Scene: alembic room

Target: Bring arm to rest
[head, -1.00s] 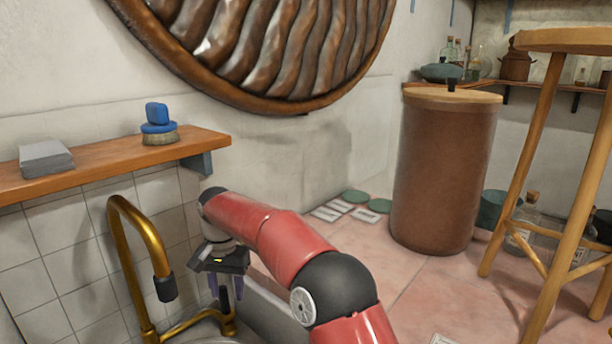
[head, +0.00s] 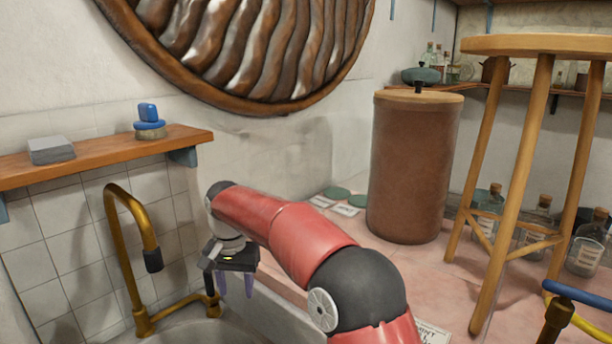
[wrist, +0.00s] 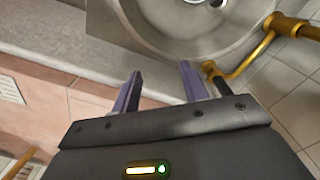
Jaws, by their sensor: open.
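My red and black arm reaches out from the lower right in the head view. My gripper (head: 236,284) hangs from its end, pointing down, just right of the brass tap (head: 131,250). In the wrist view my gripper (wrist: 160,88) has its two purple fingers apart with nothing between them. Beyond the fingertips are the grey basin edge (wrist: 80,38) and the round basin (wrist: 190,25). The fingers appear clear of the basin in both views.
A wooden shelf (head: 100,157) above the tap holds a blue brush (head: 149,122) and a grey block (head: 51,150). A brown barrel (head: 412,165) and a wooden stool (head: 535,45) stand to the right. Several corked bottles (head: 587,247) stand behind the stool. Tiled wall lies close at left.

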